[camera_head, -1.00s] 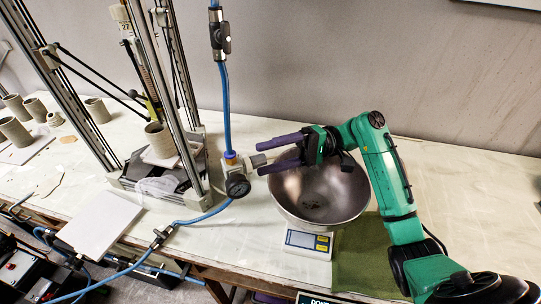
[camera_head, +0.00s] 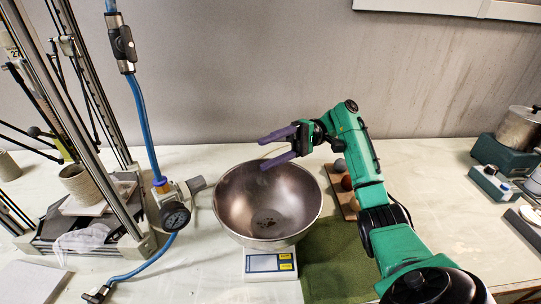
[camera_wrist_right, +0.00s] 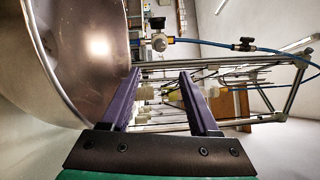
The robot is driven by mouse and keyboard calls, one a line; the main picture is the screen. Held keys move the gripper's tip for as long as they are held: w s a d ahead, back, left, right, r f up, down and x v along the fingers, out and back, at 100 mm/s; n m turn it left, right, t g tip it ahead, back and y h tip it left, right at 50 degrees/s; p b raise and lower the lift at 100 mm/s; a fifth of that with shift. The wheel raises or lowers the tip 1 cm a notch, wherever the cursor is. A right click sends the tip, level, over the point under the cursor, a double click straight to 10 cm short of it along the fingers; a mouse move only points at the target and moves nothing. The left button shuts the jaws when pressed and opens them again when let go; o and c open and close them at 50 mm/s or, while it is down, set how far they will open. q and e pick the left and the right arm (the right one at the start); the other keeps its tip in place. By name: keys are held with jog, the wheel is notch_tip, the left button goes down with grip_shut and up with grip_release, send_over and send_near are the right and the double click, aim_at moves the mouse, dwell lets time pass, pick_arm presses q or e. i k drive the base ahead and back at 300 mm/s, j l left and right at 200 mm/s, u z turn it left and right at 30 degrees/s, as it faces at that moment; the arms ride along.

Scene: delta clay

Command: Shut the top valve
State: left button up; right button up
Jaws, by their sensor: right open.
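The top valve (camera_head: 122,45) is a grey and black inline valve on the upright blue hose, at the upper left of the head view. Its dark handle looks roughly in line with the hose. It also shows small in the right wrist view (camera_wrist_right: 245,44). My right gripper (camera_head: 264,153) is open and empty, above the back of the steel bowl, with its purple fingers pointing left. It is well to the right of the valve and lower in the picture. The fingers also show in the wrist view (camera_wrist_right: 160,75). My left gripper is not in view.
A regulator with a gauge (camera_head: 175,216) is below the valve. A lower valve (camera_head: 97,294) is on the hose at the bottom left. The steel bowl (camera_head: 235,205) sits on a scale (camera_head: 270,262). A metal-framed press (camera_head: 130,235) stands left. Wall space right of the hose is free.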

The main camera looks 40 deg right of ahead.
aim_at(126, 44)
jog(key=k, duration=2)
